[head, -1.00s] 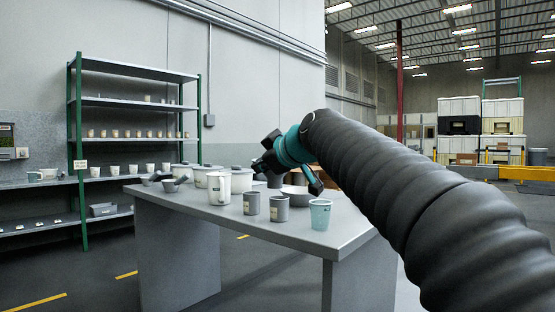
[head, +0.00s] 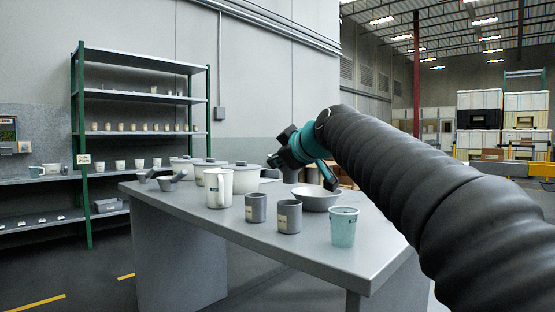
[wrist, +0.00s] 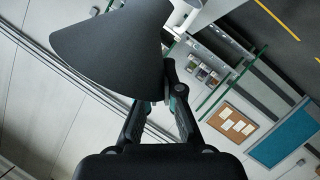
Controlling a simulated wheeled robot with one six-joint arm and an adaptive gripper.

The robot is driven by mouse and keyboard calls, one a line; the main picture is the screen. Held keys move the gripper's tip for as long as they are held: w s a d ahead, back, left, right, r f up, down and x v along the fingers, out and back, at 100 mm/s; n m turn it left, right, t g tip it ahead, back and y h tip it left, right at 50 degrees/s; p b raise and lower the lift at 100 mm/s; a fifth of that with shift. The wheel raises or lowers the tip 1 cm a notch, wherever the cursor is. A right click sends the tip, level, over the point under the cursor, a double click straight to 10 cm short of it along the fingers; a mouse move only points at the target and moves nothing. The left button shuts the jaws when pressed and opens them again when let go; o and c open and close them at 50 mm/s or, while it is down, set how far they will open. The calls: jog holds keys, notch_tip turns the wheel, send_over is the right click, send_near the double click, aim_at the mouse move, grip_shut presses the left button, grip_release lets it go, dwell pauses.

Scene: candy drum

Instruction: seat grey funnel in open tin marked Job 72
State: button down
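In the wrist view, a dark grey cone-shaped funnel (wrist: 110,48) fills the upper left. The two fingers of my gripper (wrist: 160,102) close on its lower right edge. In the head view my gripper (head: 280,158) is above the far part of the table; the funnel cannot be made out clearly there. Two grey open tins with pale labels, a left one (head: 256,208) and a right one (head: 289,218), stand upright on the table, nearer than my gripper. Their label text is too small to read, so I cannot tell which is Job 72.
On the grey table (head: 300,257) stand a white pitcher (head: 218,190), a grey bowl (head: 316,200), a pale teal cup (head: 343,229) near the right edge, several lidded white pots (head: 240,172) and small scoop-like items (head: 165,184). A shelf rack (head: 140,97) stands behind. The table's front is clear.

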jog(key=shift+s+f+b, duration=0.1)
jog(key=shift+f+b, duration=1.15)
jog(key=shift+f, duration=0.55)
jog(key=shift+s+b, duration=0.3)
jog(key=shift+s, duration=0.1)
jog(key=shift+f+b, duration=0.6)
jog(key=shift+f, duration=0.25)
dwell(0.7)
jog(key=c, duration=1.2)
grip_release()
jog(key=shift+c, duration=0.2)
jog(key=v, duration=1.2)
